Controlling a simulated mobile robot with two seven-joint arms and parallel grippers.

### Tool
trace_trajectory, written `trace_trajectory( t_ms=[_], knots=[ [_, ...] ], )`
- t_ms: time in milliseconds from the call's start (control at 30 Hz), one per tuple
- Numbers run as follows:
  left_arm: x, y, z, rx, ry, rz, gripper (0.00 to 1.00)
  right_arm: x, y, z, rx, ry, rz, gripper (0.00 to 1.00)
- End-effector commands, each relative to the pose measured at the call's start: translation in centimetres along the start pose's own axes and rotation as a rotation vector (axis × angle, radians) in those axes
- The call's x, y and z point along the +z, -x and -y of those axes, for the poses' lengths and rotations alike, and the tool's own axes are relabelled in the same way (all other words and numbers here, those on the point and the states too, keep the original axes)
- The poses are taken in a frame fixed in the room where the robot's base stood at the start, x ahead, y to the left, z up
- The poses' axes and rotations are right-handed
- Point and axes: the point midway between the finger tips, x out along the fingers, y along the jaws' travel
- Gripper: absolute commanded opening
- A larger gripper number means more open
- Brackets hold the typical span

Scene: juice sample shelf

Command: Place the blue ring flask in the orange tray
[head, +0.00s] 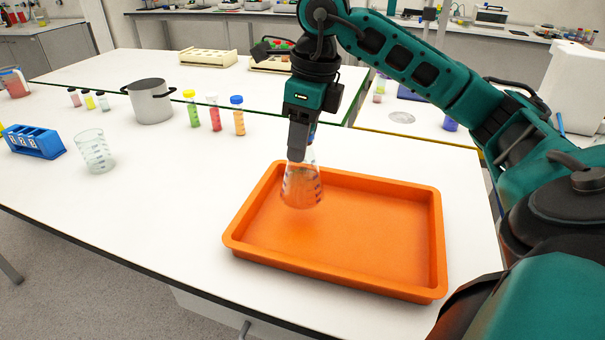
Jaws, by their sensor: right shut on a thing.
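The orange tray (375,235) lies on the white bench at the centre right. My right gripper (299,152) points down over the tray's left part and is shut on the neck of a clear conical flask (302,188). The flask is upright, with blue markings on its wall and a bit of blue near its neck; the fingers hide most of its top. Its base appears over the tray's inside; I cannot tell whether it touches the tray floor. My left gripper is out of view.
A glass beaker (95,152), a blue rack (35,141), a metal pot (150,101) and several capped tubes, one with an orange filling (238,117), stand on the bench to the left. The bench between the beaker and the tray is clear. The tray's right part is empty.

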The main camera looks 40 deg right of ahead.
Motion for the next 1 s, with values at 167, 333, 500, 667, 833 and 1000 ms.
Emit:
trace_trajectory(
  t_ms=[167,333,500,667,833,1000],
  knots=[
    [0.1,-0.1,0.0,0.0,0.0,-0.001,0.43,-0.2,-1.6,0.0,-0.002,-0.001,0.002,0.0],
    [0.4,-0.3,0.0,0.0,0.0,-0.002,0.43,-0.6,-3.6,0.0,0.0,0.0,-0.003,0.0],
    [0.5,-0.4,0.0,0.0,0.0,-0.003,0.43,-0.9,-5.6,0.0,-0.001,0.0,0.0,0.0],
    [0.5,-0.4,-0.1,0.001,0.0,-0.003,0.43,-0.8,-5.9,0.0,-0.001,0.0,0.003,0.0],
    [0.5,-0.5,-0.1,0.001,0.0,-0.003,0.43,-0.8,-5.9,0.0,-0.001,0.0,0.003,0.0],
    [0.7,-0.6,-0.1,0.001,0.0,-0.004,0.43,-0.9,-6.2,0.0,0.0,0.0,0.001,0.5]
  ],
)
